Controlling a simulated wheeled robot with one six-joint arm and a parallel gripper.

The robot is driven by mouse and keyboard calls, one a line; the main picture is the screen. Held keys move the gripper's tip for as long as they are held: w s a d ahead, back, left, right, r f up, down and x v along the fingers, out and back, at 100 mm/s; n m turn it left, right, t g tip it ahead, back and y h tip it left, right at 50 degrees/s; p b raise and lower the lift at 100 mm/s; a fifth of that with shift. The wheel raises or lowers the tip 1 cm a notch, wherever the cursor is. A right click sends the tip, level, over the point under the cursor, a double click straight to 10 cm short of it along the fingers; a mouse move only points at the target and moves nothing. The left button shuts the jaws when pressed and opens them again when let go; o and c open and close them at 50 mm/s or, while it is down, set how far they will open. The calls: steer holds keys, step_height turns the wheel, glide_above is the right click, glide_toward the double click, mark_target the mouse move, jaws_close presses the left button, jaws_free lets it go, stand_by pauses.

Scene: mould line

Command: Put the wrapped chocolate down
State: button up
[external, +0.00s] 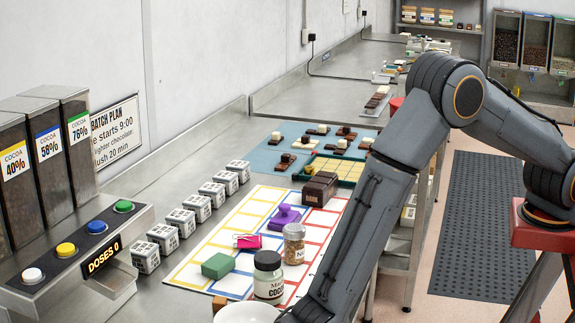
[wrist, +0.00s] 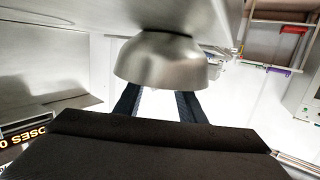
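I cannot pick out the wrapped chocolate with certainty. A small pink item (external: 248,242) lies on the coloured grid mat (external: 192,268) in the external view and may be it. In the wrist view the two dark fingers of my gripper (wrist: 157,105) stand apart, with a bright white area between them and nothing seen held. Their tips reach the lower edge of a rounded metal bowl-like shape (wrist: 162,62), which hides what is beyond. In the external view my arm runs down past the bottom edge, so my gripper is out of that picture.
On the mat stand a green block (external: 218,265), a purple piece (external: 284,217), a dark-lidded jar (external: 268,275), a spice jar (external: 294,245) and a brown box (external: 320,189). A white bowl (external: 248,314) is at the bottom edge. Several printed cubes (external: 183,222) line the mat's left side.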

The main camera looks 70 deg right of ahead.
steer(key=shift+o, duration=0.7)
step_height(320, 180, up, 7)
steer(key=p, duration=0.2)
steer(key=shift+p, duration=0.4)
